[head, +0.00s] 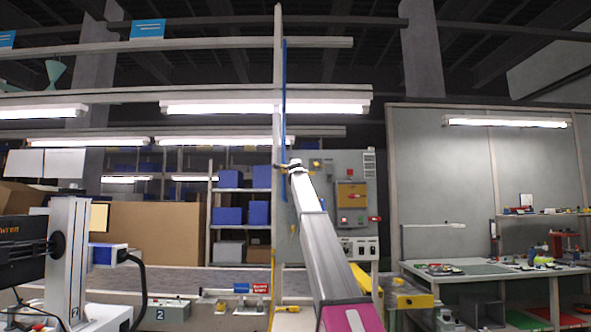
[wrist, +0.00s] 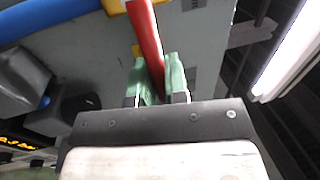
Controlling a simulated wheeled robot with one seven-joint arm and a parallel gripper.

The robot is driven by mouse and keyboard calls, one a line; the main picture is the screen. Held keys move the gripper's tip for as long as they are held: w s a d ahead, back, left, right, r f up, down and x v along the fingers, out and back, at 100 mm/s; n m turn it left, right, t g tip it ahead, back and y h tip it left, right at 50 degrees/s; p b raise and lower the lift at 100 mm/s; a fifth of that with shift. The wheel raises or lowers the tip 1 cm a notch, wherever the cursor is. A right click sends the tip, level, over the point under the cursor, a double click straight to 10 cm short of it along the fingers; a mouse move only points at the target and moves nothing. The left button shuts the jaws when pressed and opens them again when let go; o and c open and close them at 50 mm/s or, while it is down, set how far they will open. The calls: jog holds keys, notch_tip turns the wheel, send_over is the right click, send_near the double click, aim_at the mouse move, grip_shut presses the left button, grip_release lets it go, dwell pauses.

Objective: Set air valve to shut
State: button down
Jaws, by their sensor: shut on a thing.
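The air valve's red lever (wrist: 147,35) shows in the wrist view, running down from the top edge to between my green fingertips. My gripper (wrist: 160,82) is shut on this lever. In that view the lever stands at a wide angle to the blue pipe (wrist: 40,14) at upper left. A yellow part (wrist: 115,6) shows beside the lever at the top edge; the valve body is mostly out of view. In the head view my gripper (head: 294,166) is at the post, by the lower end of the vertical blue pipe (head: 284,100), and the lever is too small to make out.
A grey control panel (head: 330,215) with a yellow-orange box (head: 351,195) and switches stands just right of my gripper. The post (head: 278,60) rises beside the pipe. A conveyor (head: 230,280) lies at lower left, and a cluttered workbench (head: 500,268) at right.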

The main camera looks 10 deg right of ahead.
jog(key=shift+f, duration=0.1)
dwell(0.4)
jog(key=c, duration=1.1)
grip_release()
jog(key=shift+c, duration=0.2)
jog(key=v, duration=1.1)
jog(key=shift+d+f, duration=0.1)
